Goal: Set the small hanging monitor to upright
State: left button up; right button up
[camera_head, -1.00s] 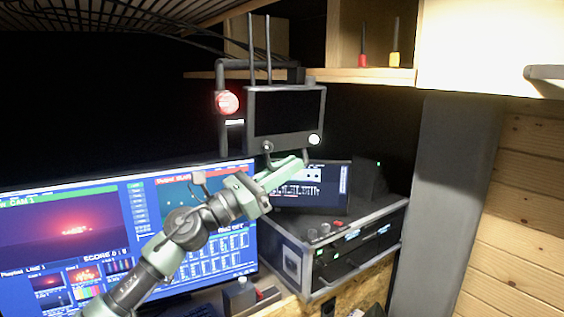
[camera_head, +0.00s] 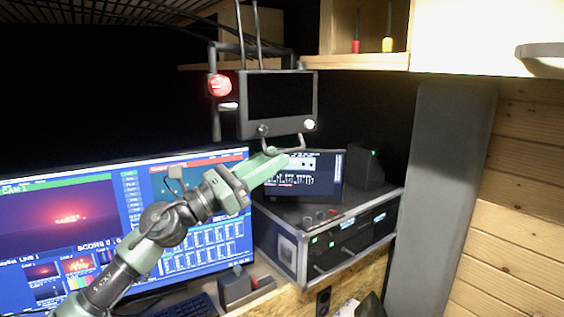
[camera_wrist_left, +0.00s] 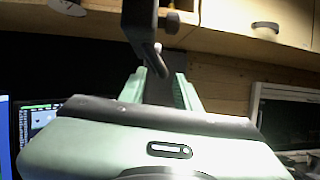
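My left gripper (camera_head: 283,156) is just under the monitor at the handle. Its green fingers (camera_wrist_left: 167,75) stand apart, with the handle's end near their tips; contact is unclear. My right gripper is in neither view.
A red lamp (camera_head: 220,85) is on the bracket left of the monitor. A large screen (camera_head: 70,215) stands behind my left arm. A rack case (camera_head: 345,238) and a smaller screen (camera_head: 325,175) are below right. A wooden shelf (camera_head: 350,62) is at upper right.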

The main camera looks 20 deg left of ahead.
pick_arm(q)
jog(key=b+v, duration=0.1)
jog(key=v, duration=0.3)
jog(key=shift+s+a+f+b, duration=0.1)
jog(key=shift+b, duration=0.3)
jog(key=shift+f, duration=0.1)
